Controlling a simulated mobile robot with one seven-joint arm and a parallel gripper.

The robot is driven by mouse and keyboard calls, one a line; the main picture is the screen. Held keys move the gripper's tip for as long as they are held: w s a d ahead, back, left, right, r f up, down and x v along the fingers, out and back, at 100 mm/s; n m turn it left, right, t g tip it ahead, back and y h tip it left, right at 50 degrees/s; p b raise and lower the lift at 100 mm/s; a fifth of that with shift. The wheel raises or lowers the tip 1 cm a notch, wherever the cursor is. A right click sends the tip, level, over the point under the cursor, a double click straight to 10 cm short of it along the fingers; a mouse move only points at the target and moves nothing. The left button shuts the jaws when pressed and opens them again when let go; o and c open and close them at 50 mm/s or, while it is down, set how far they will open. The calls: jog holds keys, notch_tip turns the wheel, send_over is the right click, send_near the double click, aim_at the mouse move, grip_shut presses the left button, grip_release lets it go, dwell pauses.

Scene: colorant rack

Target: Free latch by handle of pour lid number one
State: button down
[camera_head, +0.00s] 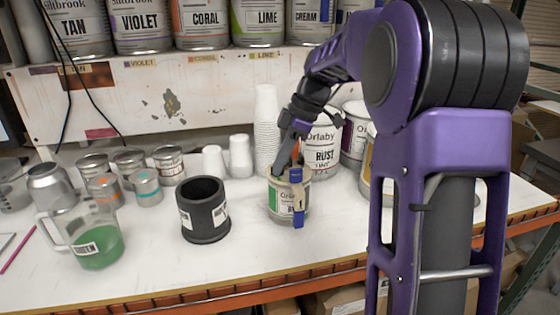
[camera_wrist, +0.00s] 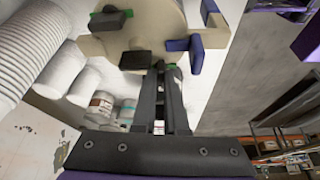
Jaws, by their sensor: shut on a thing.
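Pour lid number one sits on a can with a green-and-white label (camera_head: 276,198) near the middle of the bench. A blue strip (camera_head: 298,218) with a pale tag marked 1 hangs down its front. In the wrist view the cream lid (camera_wrist: 150,28) shows a blue handle piece (camera_wrist: 196,44) at right and a black block (camera_wrist: 135,61) at its near edge. My gripper (camera_wrist: 164,70) comes down from above and behind the can. Its two dark fingers are close together at the lid's edge, shut on part of the lid handle. The exact contact is hard to see.
A black cup (camera_head: 204,222) stands left of the can. A jug of green liquid (camera_head: 97,240) and several small tins are farther left. White paper cups (camera_head: 266,120) and the RUST can (camera_head: 323,145) stand close behind. The bench front is clear.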

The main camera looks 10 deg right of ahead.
dwell(0.4)
jog(key=c, duration=1.2)
grip_release()
jog(key=shift+r, duration=0.1)
jog(key=p+v, duration=0.3)
jog(key=v, duration=1.4)
jog(key=shift+r, duration=0.15)
